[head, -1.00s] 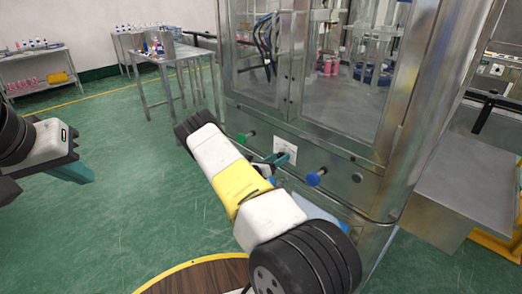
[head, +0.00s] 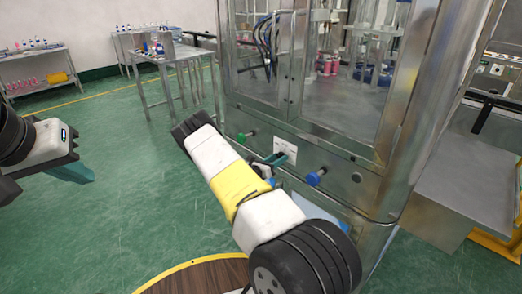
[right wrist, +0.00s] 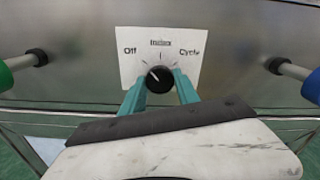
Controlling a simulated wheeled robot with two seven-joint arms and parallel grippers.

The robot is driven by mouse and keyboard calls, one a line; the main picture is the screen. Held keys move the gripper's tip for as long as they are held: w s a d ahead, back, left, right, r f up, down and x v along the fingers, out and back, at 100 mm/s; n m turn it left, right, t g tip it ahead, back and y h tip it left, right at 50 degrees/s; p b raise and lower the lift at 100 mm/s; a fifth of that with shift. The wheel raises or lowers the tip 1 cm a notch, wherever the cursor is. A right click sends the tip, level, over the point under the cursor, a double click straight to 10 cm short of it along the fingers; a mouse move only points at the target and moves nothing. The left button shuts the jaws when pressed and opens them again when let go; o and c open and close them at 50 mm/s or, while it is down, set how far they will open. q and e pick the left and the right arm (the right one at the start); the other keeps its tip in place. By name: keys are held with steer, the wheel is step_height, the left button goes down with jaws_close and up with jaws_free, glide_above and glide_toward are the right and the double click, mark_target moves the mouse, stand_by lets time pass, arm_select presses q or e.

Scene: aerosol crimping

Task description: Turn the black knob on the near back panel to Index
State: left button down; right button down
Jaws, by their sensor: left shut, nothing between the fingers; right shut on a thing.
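The black knob (right wrist: 159,80) sits on a white label plate (right wrist: 158,57) marked Off at left and Cycle at right, with a small boxed word at top centre that is too small to read surely. The knob's white mark points up and left, between Off and the top word. My right gripper (right wrist: 158,83) is shut on the knob, one teal finger on each side. In the head view the plate (head: 286,147) shows on the machine's lower panel, and my right gripper covers the knob. My left gripper (head: 82,173) is shut and empty over the floor at left.
A green knob (head: 242,137) and a blue knob (head: 314,178) stick out of the panel on either side of the plate. Glass doors (head: 335,75) are above. A metal side table (head: 465,185) stands at right.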

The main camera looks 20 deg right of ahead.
steer(key=shift+m, duration=3.9)
steer(key=c, duration=0.9)
jaws_free()
steer(key=shift+a, duration=0.15)
steer(key=v, duration=0.7)
steer(key=shift+s+a, duration=0.15)
steer(key=shift+a, duration=0.1)
